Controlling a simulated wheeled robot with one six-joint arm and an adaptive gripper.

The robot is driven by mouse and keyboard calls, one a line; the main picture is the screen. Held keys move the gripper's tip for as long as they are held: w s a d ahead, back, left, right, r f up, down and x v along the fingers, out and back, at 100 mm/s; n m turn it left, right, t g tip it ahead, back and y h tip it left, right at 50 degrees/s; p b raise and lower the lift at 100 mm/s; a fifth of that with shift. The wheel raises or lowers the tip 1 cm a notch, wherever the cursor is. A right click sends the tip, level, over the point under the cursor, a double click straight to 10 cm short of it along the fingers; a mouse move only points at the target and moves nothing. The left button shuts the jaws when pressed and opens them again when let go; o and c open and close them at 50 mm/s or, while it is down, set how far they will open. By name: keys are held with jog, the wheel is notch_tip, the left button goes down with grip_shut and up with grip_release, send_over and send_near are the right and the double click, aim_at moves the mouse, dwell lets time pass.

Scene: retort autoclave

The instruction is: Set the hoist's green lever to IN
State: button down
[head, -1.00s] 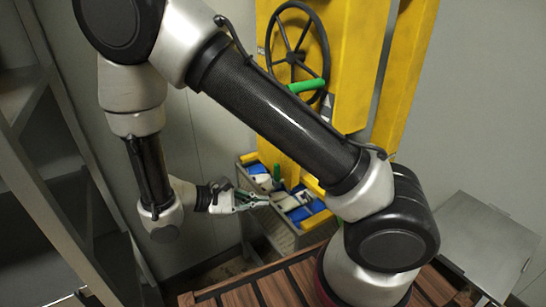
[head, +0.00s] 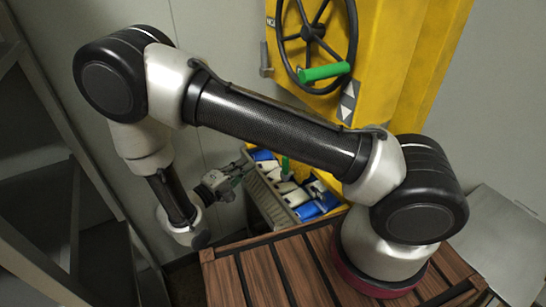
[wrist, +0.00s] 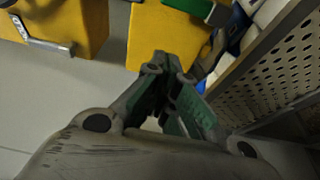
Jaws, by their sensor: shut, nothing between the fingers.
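The yellow hoist (head: 405,60) stands at the back, with a black spoked handwheel (head: 313,34) that has a green crank grip (head: 325,72). A short upright green piece (head: 285,164), likely the green lever, stands lower down, above the crate. A green bar (wrist: 190,8) at the top edge of the wrist view may be the same piece. No IN mark is readable. My gripper (head: 240,167) is at the crate's back left corner, left of the green piece and apart from it. In the wrist view its fingertips (wrist: 168,60) are together and empty.
A grey perforated crate (head: 268,200) with white and blue packs (head: 308,211) stands below the hoist; its wall fills the wrist view's right side (wrist: 270,85). A slatted wooden surface (head: 280,265) is in front. Dark grey shelving (head: 55,215) stands left, a metal box (head: 505,235) right.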

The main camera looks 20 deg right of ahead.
jog(key=w+d, duration=0.1)
jog(key=d, duration=0.8)
jog(key=shift+d, duration=0.2)
